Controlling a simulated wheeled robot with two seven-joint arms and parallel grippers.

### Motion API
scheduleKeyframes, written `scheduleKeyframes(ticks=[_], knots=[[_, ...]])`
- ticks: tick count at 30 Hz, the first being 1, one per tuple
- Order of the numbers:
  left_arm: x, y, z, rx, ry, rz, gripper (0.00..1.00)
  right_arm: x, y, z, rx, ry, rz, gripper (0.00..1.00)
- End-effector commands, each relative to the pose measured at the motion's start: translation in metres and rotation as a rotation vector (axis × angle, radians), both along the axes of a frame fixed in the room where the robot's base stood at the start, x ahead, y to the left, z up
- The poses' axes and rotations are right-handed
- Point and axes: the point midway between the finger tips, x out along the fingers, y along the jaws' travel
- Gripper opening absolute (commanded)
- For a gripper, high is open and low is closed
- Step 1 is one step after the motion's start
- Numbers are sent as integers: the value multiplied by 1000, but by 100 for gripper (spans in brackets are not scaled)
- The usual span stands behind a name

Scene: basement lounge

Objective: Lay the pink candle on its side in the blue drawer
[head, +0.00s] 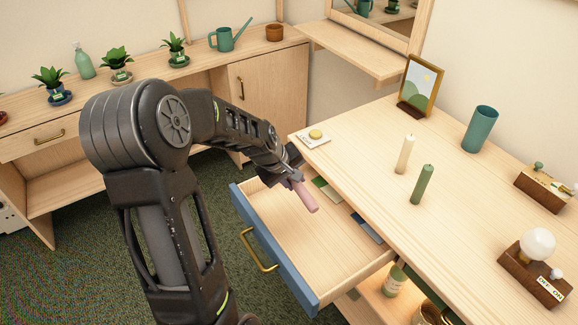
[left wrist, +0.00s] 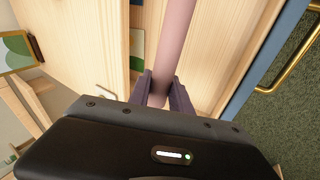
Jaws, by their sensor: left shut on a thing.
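The pink candle (head: 306,197) is held by my left gripper (head: 293,180) over the open blue drawer (head: 274,248). In the head view the candle slants down to the right from the jaws. In the left wrist view the candle (left wrist: 172,45) runs away from the shut fingers (left wrist: 163,88), with the drawer's pale inside behind it. The drawer has a blue front and a brass handle (head: 258,252). Whether the candle touches the drawer floor, I cannot tell. My right gripper does not show.
Green and blue flat pieces (head: 366,228) lie at the drawer's back. On the desk (head: 352,152) stand a cream candle (head: 405,154), a green candle (head: 422,185), a teal cup (head: 480,130), a picture frame (head: 420,84) and a bulb lamp (head: 536,246). The drawer's front part is clear.

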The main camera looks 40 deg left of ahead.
Motion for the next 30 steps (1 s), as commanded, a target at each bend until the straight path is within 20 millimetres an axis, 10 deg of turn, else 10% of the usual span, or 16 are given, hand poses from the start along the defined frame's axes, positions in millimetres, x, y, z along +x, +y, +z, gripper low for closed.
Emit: scheduleKeyframes(ticks=[30], knots=[[-11,-14,-19,-147,46,31,0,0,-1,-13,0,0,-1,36]])
